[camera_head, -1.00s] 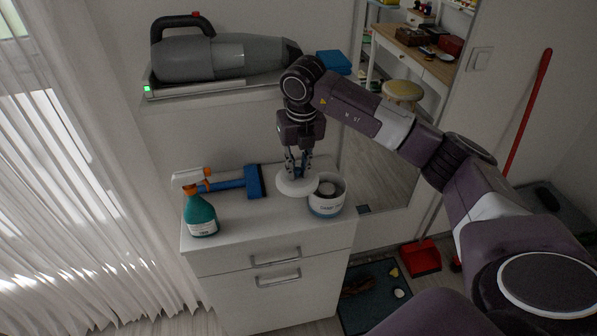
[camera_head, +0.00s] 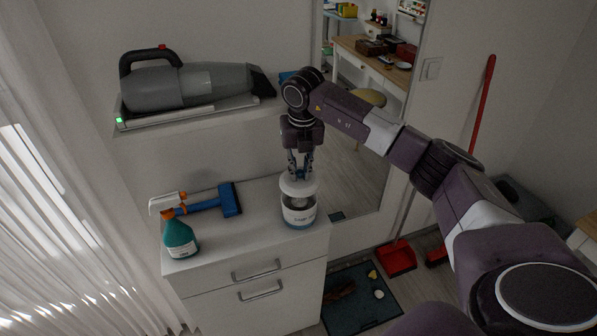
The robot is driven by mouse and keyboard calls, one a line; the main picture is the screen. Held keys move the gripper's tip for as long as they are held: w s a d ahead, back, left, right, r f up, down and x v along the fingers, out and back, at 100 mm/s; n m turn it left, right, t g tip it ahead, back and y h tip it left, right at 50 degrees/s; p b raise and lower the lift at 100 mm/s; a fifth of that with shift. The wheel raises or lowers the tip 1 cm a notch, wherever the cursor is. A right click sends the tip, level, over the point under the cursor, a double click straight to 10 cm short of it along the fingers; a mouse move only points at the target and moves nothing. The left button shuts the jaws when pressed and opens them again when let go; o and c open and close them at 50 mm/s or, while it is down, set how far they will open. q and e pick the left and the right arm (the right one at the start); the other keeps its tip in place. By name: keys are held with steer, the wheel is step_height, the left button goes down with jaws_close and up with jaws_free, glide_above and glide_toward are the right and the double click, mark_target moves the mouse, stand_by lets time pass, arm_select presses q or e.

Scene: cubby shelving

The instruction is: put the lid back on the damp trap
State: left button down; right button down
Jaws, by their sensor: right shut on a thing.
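The damp trap (camera_head: 299,215) is a white tub with a label and a blue base, upright near the right end of the white cabinet's top. My right gripper (camera_head: 299,174) points down above it, shut on the white round lid (camera_head: 299,189). The lid is over the tub's mouth. A darker band shows between lid and tub, so the lid looks raised or not flush; I cannot tell whether it touches the rim. My left gripper is not in view.
A green spray bottle (camera_head: 179,238) and a blue-headed squeegee (camera_head: 229,200) occupy the left and back of the cabinet top (camera_head: 250,235). A grey handheld vacuum (camera_head: 190,86) lies on a wall shelf above. A mirror (camera_head: 350,175) stands behind on the right.

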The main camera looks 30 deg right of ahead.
steer(key=shift+f+b, duration=1.9)
steer(key=shift+f, duration=1.2)
steer(key=shift+f, duration=0.15)
steer(key=c, duration=1.8)
jaws_free()
steer(key=shift+o, duration=0.3)
steer(key=o, duration=0.4)
